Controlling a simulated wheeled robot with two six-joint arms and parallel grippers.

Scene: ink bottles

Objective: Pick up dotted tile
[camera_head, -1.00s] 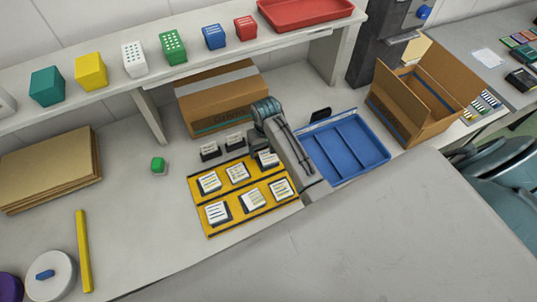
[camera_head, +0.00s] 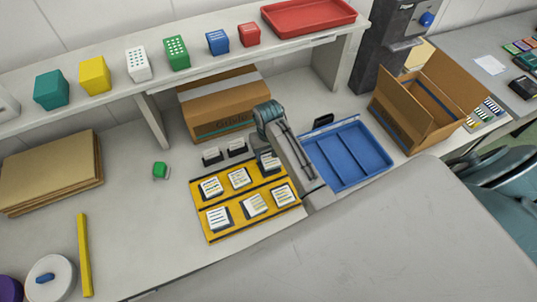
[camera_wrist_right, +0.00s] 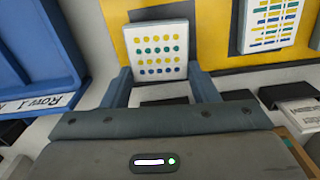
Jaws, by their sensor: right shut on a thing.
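The dotted tile (camera_wrist_right: 160,52) is a white square with rows of yellow, teal and blue dots. In the right wrist view it stands between the fingers of my right gripper (camera_wrist_right: 162,88), which is shut on it. In the head view the tile (camera_head: 269,162) shows small at the far right corner of the yellow board (camera_head: 230,232), partly hidden by my right gripper (camera_head: 266,152). I cannot tell whether it is clear of the board. Several other white patterned tiles lie on the board, including a striped tile (camera_wrist_right: 270,24). My left gripper is not in view.
A blue divided tray (camera_head: 362,177) lies right of my right arm. An open cardboard box (camera_head: 400,115) stands beyond it. Small tiles on dark stands (camera_head: 211,156) are behind the board.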

